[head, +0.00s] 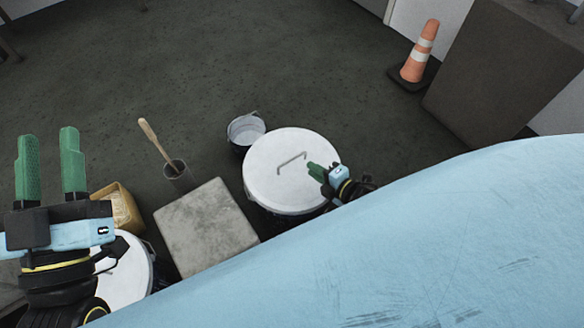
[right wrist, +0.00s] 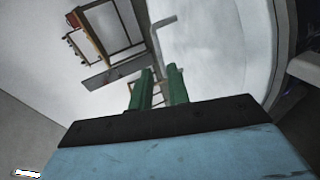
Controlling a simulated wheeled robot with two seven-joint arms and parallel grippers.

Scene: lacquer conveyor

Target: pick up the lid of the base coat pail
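A round white lid (head: 262,182) with a grey bar handle (head: 291,160) sits on a dark pail in the middle of the head view. No label shows which pail holds base coat. My right gripper (head: 310,167) is over the lid, close to the right end of the handle. In the right wrist view its green fingers (right wrist: 158,80) are apart, with the handle (right wrist: 156,42) just beyond the tips and the lid (right wrist: 222,40) to the right. Contact cannot be told. My left gripper (head: 45,150) is open and empty at the far left.
A second white lid (head: 122,280) is at lower left, partly hidden by my left arm. Nearby stand a grey block (head: 208,228), a pot (head: 177,178) with a wooden-handled tool, a small bucket (head: 246,130) and a yellow container (head: 122,207). A cone (head: 421,52) stands far right.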

